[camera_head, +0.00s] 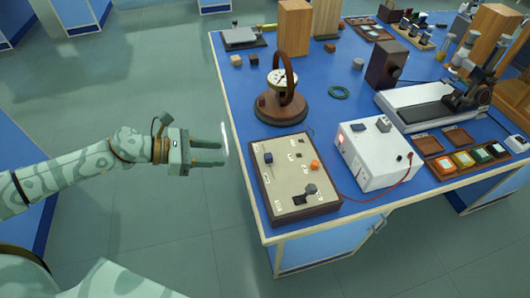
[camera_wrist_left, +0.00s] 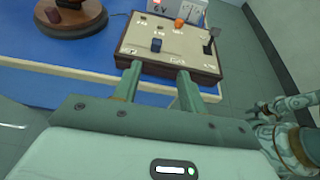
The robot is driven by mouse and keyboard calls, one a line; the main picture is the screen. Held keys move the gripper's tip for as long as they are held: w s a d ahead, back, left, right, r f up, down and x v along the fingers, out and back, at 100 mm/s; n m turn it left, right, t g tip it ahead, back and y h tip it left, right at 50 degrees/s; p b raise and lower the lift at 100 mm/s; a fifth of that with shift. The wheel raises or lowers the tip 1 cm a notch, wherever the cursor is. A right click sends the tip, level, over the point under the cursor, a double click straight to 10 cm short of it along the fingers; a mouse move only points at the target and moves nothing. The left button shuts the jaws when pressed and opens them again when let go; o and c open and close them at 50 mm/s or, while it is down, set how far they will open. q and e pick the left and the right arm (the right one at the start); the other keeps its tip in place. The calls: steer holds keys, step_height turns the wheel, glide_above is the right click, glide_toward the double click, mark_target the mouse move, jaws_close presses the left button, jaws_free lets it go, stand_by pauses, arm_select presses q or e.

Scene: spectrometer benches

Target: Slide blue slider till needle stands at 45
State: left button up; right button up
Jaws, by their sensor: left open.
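The control panel (camera_head: 286,203) is a beige-topped box near the blue table's left front corner. The blue slider (camera_head: 268,158) is a small dark blue knob at its far left; it also shows in the left wrist view (camera_wrist_left: 156,45). The dial (camera_head: 283,78) with the needle sits on a round brown stand behind the panel; its reading is too small to tell. My left gripper (camera_head: 222,154) is open and empty, left of the table edge, pointing at the panel. Its fingers (camera_wrist_left: 158,72) show apart, short of the slider. Part of my right arm (camera_wrist_left: 290,130) shows in the left wrist view.
An orange knob (camera_head: 315,165) and a dark lever (camera_head: 310,190) are on the same panel. A white box (camera_head: 374,158) with a red lead stands right of it. Floor is clear left of the table.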

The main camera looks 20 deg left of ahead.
mark_target(268, 156)
arm_select(q)
steer(key=x, duration=1.5)
steer(key=shift+w+a+f, duration=0.15)
steer(key=shift+w, duration=0.15)
steer(key=shift+w+f, duration=0.1)
steer(key=shift+w, duration=0.05)
steer(key=shift+w+d, duration=0.1)
steer(key=shift+d, duration=0.25)
arm_select(e)
steer(key=shift+d+f, duration=0.15)
steer(key=shift+d, duration=0.05)
